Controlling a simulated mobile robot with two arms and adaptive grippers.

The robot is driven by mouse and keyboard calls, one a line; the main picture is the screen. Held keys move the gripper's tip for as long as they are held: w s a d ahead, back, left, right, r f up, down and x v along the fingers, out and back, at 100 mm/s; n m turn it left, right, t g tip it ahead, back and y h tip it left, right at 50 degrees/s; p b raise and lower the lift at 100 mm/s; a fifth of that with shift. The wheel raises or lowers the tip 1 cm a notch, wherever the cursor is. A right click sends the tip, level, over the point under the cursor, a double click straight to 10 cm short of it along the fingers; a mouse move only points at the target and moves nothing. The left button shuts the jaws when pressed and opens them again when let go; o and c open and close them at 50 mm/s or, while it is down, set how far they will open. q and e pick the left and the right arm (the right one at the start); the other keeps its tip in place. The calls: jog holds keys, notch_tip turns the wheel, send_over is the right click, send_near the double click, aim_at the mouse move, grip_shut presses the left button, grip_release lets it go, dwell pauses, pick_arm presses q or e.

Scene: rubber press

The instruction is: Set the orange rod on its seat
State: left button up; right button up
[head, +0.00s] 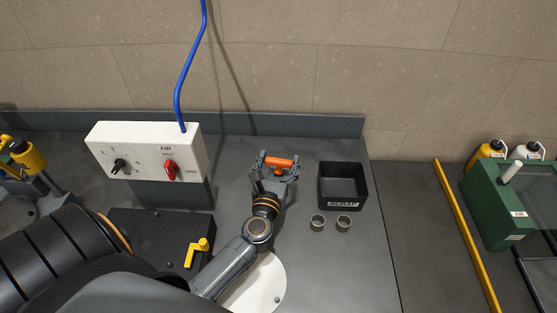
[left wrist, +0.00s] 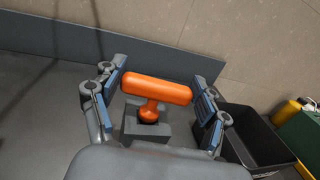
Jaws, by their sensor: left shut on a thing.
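The orange rod (head: 279,162) is between the fingers of my left gripper (head: 274,171), above the grey bench. In the left wrist view the orange rod (left wrist: 157,88) lies crosswise, its ends at the blue pads of my left gripper (left wrist: 160,92). The gripper is shut on it. An orange stem with a rounded lower end runs down from the rod's middle to a grey block (left wrist: 130,128) with a raised part. I cannot tell whether the stem rests on this block. My right gripper is not in view.
A black open box (head: 342,204) stands to the right of the gripper, with two small grey cups (head: 331,223) in front. A white control box (head: 150,150) with a red knob stands left. A raised bench edge (head: 290,124) runs behind. A yellow strip (head: 466,235) lies right.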

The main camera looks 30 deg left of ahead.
pick_arm(q)
jog(key=shift+f, duration=0.25)
dwell(0.5)
jog(key=o, duration=1.3)
jog(key=shift+o, duration=0.2)
jog(key=shift+r+p, duration=3.25)
jog(key=shift+r, duration=0.35)
jog(key=shift+f, duration=0.1)
